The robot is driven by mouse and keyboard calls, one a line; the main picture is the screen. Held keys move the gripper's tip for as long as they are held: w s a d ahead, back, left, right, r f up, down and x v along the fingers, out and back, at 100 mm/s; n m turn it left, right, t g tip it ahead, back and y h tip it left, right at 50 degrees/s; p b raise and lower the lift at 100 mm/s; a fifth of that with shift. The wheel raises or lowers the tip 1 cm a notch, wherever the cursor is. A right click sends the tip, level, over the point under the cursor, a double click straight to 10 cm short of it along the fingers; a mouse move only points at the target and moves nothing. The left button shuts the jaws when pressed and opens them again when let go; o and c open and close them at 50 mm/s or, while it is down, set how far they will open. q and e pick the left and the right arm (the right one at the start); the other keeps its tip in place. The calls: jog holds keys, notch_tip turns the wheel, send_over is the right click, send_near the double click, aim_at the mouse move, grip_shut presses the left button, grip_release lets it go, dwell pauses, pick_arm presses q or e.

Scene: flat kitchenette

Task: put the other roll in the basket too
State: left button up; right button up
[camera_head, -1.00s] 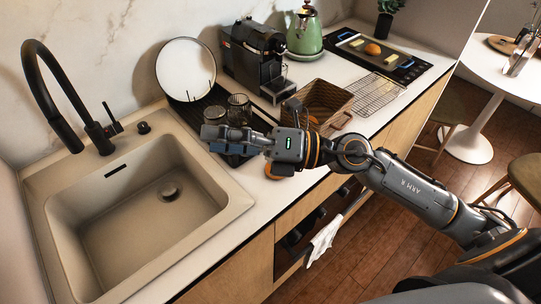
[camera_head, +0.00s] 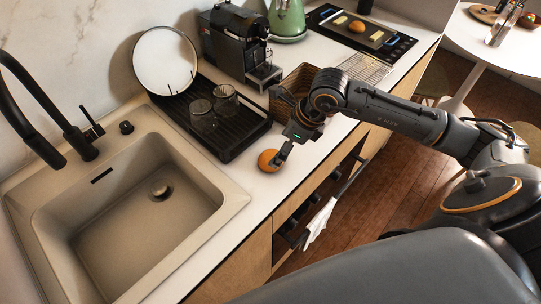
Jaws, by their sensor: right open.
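A round orange-brown roll (camera_head: 267,161) lies on the white counter near its front edge, to the right of the sink. My right gripper (camera_head: 279,160) points down at the roll's right side, with its fingers open; whether they touch it I cannot tell. The brown woven basket (camera_head: 291,82) stands behind my right arm on the counter. The arm hides much of it, and I cannot see what lies inside. My left gripper is not in view.
A black drying rack (camera_head: 240,136) with two glasses (camera_head: 203,115) and a white plate (camera_head: 165,60) is left of the roll. A coffee machine (camera_head: 235,42) and green kettle (camera_head: 288,18) stand behind. A wire rack (camera_head: 366,68) lies right of the basket. The sink (camera_head: 130,210) is at left.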

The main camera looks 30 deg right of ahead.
aim_at(273, 156)
jog(key=shift+x, duration=0.75)
jog(key=shift+w+f+p, duration=0.1)
jog(key=shift+f+p, duration=0.15)
jog(key=shift+p, duration=0.1)
jog(key=p+x, duration=0.2)
jog(key=x, duration=0.2)
jog(key=shift+w+f, duration=0.15)
jog(key=shift+f, duration=0.25)
jog(key=c, duration=1.3)
